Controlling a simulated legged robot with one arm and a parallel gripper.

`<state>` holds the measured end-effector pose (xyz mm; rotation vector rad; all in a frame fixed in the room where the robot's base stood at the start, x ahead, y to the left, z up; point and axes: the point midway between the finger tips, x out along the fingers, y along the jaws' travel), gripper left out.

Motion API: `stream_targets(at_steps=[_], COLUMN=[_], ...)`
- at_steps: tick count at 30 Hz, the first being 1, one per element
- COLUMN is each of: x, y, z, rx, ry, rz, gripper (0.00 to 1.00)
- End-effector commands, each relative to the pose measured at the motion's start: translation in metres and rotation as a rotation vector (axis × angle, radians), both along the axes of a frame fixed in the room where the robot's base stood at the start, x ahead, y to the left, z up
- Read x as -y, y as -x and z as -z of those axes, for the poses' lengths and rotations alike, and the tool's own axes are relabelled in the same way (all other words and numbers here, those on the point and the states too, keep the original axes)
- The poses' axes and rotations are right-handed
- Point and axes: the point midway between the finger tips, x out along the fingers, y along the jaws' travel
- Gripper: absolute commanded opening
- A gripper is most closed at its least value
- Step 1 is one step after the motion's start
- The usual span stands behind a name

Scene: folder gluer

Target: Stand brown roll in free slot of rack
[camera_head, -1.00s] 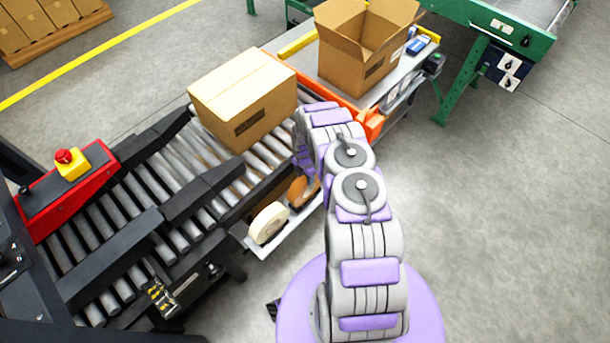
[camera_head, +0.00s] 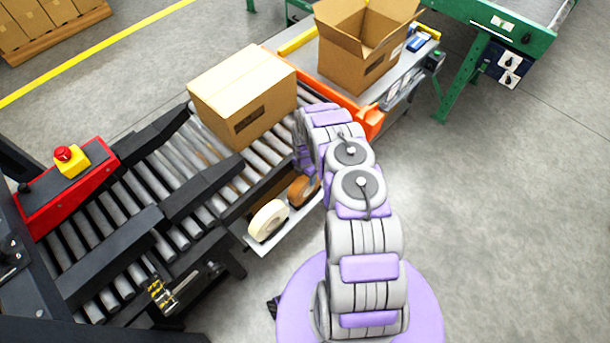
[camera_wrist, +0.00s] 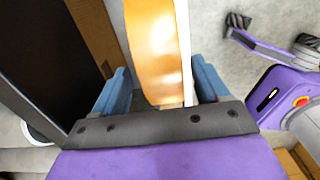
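The brown roll (camera_head: 303,190) stands on edge at the side of the conveyor, behind a cream-white roll (camera_head: 267,220). Both are at the pale shelf-like rack (camera_head: 290,234); its slots cannot be made out. In the wrist view the brown roll (camera_wrist: 152,45) is between the two blue fingers of my gripper (camera_wrist: 163,85), a pale strip along its right side. The fingertips are very close to both its sides; whether they press on it is unclear. In the head view my arm hides the gripper and part of the brown roll.
A closed carton (camera_head: 243,95) sits on the conveyor rollers (camera_head: 165,165) just beyond the rack. An open carton (camera_head: 362,50) stands on the table behind. A red panel (camera_head: 65,190) with a stop button is at left. Floor at right is clear.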

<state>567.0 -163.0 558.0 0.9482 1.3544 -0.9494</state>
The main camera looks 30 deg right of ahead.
Motion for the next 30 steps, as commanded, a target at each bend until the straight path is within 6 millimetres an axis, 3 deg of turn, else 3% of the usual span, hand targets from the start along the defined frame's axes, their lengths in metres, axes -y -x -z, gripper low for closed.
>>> stream_targets(at_steps=[9, 14, 30], x=[0.0, 0.001, 0.001], y=[0.0, -0.001, -0.001], z=[0.0, -0.013, -0.123], rx=[-0.001, 0.002, 0.001], ry=[-0.001, 0.0, 0.002], rz=[0.0, 0.0, 0.001], gripper=[0.81, 0.81, 0.81])
